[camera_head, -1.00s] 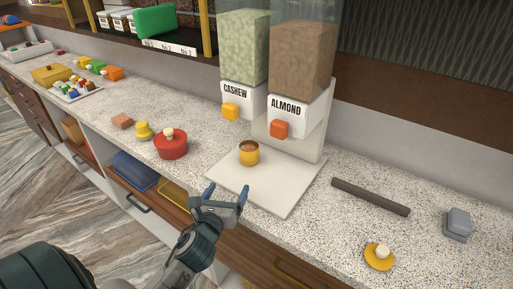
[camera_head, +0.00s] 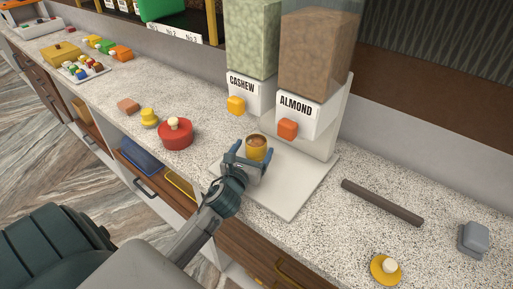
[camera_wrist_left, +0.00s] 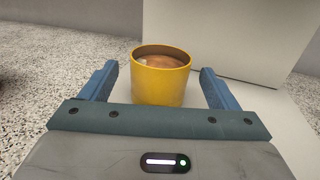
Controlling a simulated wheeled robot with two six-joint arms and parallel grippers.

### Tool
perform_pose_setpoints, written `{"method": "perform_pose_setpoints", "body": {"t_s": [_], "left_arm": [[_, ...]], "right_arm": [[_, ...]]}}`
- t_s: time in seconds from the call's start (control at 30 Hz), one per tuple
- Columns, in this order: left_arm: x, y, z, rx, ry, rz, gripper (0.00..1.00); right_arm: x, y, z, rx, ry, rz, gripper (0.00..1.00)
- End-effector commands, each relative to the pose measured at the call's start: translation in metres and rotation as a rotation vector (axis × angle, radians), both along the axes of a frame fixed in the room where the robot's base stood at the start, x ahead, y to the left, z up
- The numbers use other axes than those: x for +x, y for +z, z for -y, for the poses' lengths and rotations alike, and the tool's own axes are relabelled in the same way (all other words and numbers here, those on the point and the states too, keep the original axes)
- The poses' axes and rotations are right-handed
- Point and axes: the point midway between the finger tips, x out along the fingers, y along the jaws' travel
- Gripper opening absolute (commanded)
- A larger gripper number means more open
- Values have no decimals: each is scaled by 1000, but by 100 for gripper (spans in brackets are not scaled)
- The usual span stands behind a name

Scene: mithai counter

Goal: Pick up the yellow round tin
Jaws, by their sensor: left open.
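The yellow round tin (camera_head: 256,149) stands upright and open-topped on the white base plate (camera_head: 290,204) of the dispensers, with something brown inside. In the left wrist view the tin (camera_wrist_left: 160,84) stands ahead, between the lines of the two blue fingers. My left gripper (camera_head: 250,156) is open at the tin's near side, with a finger to either side of it; its jaws hide the tin's lower part in the head view. In the left wrist view the gripper (camera_wrist_left: 159,88) shows a gap between each finger and the tin. My right gripper is not in view.
The cashew dispenser (camera_head: 247,92) and almond dispenser (camera_head: 296,119) rise behind the tin. A red pot (camera_head: 175,135) stands to the left. A dark bar (camera_head: 382,203), a yellow lid with a pale knob (camera_head: 386,269) and a grey block (camera_head: 474,240) lie to the right.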

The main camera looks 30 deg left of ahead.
Motion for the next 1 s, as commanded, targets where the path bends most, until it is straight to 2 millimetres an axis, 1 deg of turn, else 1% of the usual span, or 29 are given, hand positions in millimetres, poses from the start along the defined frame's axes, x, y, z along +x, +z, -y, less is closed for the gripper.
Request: {"method": "perform_pose_setpoints", "body": {"t_s": [0.03,0.13,0.2,0.33,0.43,0.63,0.67,0.7,0.77,0.9,0.93,1.0], "left_arm": [[4,1,-1,0,0,1,83],[17,2,-4,1,1,2,83],[28,2,-6,0,1,1,83],[43,1,-9,-1,0,1,83],[48,0,-10,-1,0,0,83],[49,0,-10,0,0,0,83],[49,0,-10,0,0,0,79],[49,0,-10,0,0,0,71],[48,0,-10,0,0,0,59],[48,0,-10,0,0,0,32],[49,0,-10,0,0,1,29],[49,0,-10,0,0,1,29]], "right_arm": [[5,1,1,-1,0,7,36],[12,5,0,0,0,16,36],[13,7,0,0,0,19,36],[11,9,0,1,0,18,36],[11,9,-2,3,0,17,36],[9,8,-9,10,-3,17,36],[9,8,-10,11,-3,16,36],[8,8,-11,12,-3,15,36],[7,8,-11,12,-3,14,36],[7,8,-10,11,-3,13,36],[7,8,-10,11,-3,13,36],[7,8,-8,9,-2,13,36]]}}
